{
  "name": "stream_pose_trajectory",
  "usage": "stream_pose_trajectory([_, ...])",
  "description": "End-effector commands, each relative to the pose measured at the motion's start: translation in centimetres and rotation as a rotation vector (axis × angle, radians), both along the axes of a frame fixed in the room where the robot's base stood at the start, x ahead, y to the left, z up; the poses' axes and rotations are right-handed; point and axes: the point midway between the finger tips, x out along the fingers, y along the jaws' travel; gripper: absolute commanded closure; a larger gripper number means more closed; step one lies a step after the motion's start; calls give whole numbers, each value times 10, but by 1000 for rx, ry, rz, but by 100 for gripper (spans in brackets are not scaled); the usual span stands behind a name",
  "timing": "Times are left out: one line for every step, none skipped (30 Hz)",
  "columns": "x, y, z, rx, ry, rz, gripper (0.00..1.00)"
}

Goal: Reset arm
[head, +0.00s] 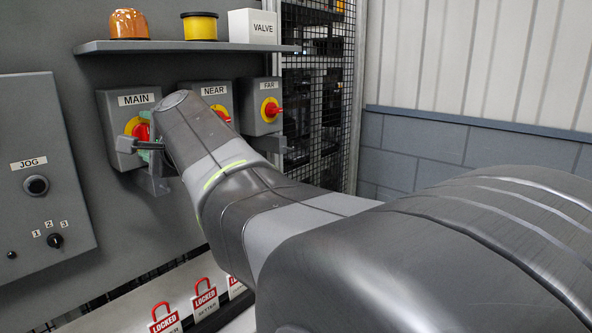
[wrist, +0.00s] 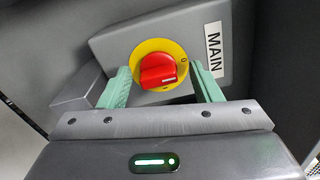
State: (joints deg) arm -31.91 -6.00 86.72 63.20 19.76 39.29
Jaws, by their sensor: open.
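My arm reaches forward, and my gripper (head: 147,146) is at the front of the grey MAIN switch box (head: 112,108). In the wrist view my gripper (wrist: 163,88) is open, with green-padded fingers on either side of the red MAIN knob (wrist: 160,72). The knob sits on a yellow disc (wrist: 147,48), and I cannot tell whether the fingers touch it. In the head view the red knob (head: 141,131) is partly hidden by my gripper and arm.
The NEAR box (head: 215,92), partly behind my arm, and FAR box (head: 258,100) stand to the right. A shelf (head: 190,47) runs above. A JOG panel (head: 40,150) is at left. Red LOCKED tags (head: 165,322) are below. A mesh fence (head: 335,110) stands behind.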

Motion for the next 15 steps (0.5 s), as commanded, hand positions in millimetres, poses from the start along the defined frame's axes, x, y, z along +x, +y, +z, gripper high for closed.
stream_pose_trajectory([1, 0, 4, 31, 42, 0, 42])
stream_pose_trajectory([1, 0, 4, 52, 66, 0, 42])
stream_pose_trajectory([1, 0, 4, 82, 102, -1, 42])
stream_pose_trajectory([1, 0, 4, 105, 130, -1, 42])
stream_pose_trajectory([1, 0, 4, 130, 157, -1, 42])
stream_pose_trajectory([1, -1, 5, 163, 195, 0, 42])
stream_pose_trajectory([1, -1, 5, 187, 224, 0, 42])
stream_pose_trajectory([1, -1, 5, 213, 255, 0, 42])
stream_pose_trajectory([1, -1, 5, 246, 293, -1, 42])
stream_pose_trajectory([1, -1, 5, 272, 323, -1, 42])
stream_pose_trajectory([1, -1, 6, 296, 351, -1, 42])
stream_pose_trajectory([2, -1, 6, 331, 391, 0, 42])
stream_pose_trajectory([1, -1, 6, 355, 421, 0, 42])
stream_pose_trajectory([1, -1, 6, 380, 450, 0, 42])
stream_pose_trajectory([1, -1, 6, 415, 489, 1, 42])
